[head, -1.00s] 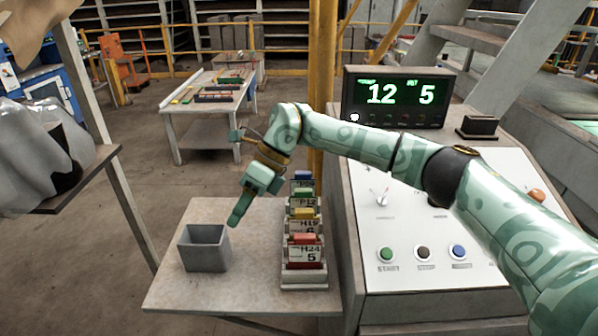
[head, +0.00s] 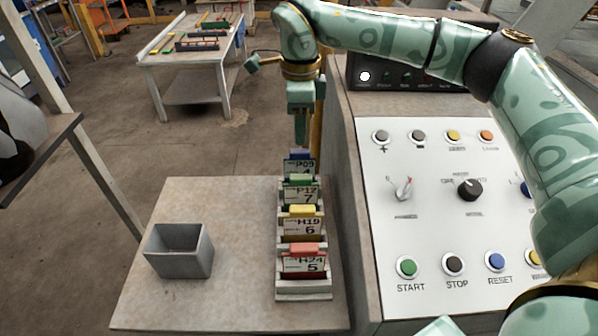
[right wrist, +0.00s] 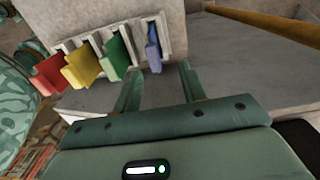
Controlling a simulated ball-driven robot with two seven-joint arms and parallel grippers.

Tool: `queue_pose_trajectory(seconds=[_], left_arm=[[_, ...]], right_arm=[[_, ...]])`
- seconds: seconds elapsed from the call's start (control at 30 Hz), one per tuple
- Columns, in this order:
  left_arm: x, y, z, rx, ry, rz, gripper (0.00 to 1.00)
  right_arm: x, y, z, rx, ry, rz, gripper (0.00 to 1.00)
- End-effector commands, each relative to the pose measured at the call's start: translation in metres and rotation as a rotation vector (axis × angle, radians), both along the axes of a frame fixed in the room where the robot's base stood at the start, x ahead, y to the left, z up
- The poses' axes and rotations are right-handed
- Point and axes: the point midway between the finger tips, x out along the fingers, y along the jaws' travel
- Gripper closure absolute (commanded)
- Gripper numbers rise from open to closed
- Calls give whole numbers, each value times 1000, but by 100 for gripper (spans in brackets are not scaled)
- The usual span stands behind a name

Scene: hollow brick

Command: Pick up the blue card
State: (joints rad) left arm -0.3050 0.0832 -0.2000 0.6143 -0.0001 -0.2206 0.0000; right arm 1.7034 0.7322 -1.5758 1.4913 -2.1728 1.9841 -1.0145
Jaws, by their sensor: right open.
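The blue card (head: 300,154) stands in the rearmost slot of a stepped rack (head: 303,296), behind the green, yellow and red cards. Its label is partly visible and reads P09. My right gripper (head: 301,138) points down just above and behind the blue card in the head view. In the right wrist view the blue card (right wrist: 153,50) stands beyond the open fingers (right wrist: 160,84), roughly in line with the gap between them. Nothing is between the fingers. My left gripper is not in view.
The green card (head: 300,180), yellow card (head: 302,211) and red card (head: 304,250) stand close in front. A grey open bin (head: 180,262) is on the left of the small table (head: 235,300). A control panel (head: 430,215) rises close on the right.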

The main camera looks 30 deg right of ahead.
Motion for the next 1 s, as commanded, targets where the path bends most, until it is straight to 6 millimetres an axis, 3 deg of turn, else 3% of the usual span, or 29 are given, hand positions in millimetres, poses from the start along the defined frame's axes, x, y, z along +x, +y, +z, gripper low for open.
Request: queue_pose_trajectory(seconds=[0.27, 0.5, 0.8, 0.93, 1.0], left_arm=[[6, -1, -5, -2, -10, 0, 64], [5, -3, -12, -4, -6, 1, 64], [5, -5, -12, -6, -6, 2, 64], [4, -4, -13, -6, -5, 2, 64], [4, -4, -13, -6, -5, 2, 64]], right_arm=[[-2, 1, -29, 1, 2, 0, 58], [-7, 4, -66, 2, 1, -1, 58], [-7, 4, -71, 2, -1, -1, 58], [-7, 4, -71, 2, -1, -1, 94], [-7, 4, -71, 2, -1, -1, 100]])
